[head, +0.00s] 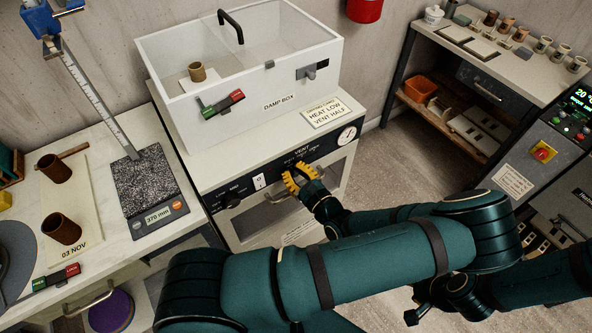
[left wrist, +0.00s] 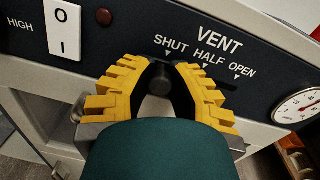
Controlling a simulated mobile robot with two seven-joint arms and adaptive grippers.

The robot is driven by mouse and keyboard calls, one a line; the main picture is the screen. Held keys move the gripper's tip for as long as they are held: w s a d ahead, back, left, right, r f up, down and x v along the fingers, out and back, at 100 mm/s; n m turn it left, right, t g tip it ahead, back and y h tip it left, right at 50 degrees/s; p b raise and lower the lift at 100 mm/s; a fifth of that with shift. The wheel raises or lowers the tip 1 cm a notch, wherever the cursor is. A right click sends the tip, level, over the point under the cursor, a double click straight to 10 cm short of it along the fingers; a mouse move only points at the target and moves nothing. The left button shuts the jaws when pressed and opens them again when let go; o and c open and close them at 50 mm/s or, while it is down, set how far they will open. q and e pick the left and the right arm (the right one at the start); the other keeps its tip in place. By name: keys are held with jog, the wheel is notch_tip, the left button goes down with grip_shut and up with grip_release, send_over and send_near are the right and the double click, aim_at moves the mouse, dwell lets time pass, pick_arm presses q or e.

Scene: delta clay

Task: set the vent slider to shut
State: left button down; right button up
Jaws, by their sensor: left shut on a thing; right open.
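The vent slider's dark knob (left wrist: 160,77) sits just below the SHUT mark, left of the HALF and OPEN marks, in the left wrist view. My left gripper (left wrist: 158,88) has its yellow fingers on both sides of the knob and is shut on it. In the head view the left gripper (head: 299,178) is at the dark control panel (head: 250,184) of the drying cabinet, hiding the knob. Part of my right arm shows at the lower right of the head view, but I see no right fingertips.
A card (head: 326,112) on the cabinet top reads HEAT LOW, VENT HALF. A white damp box (head: 257,120) stands behind the panel. A round gauge (head: 346,135) is right of the slider, and a white O/I switch (left wrist: 62,28) is left. Open floor lies right of the cabinet.

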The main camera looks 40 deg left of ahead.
pick_arm(q)
jog(key=c, duration=0.8)
grip_release()
jog(key=shift+s, duration=0.2)
jog(key=shift+c, duration=0.2)
jog(key=shift+d, duration=0.3)
jog(key=v, duration=1.1)
jog(key=shift+s, duration=0.15)
jog(key=shift+d, duration=0.1)
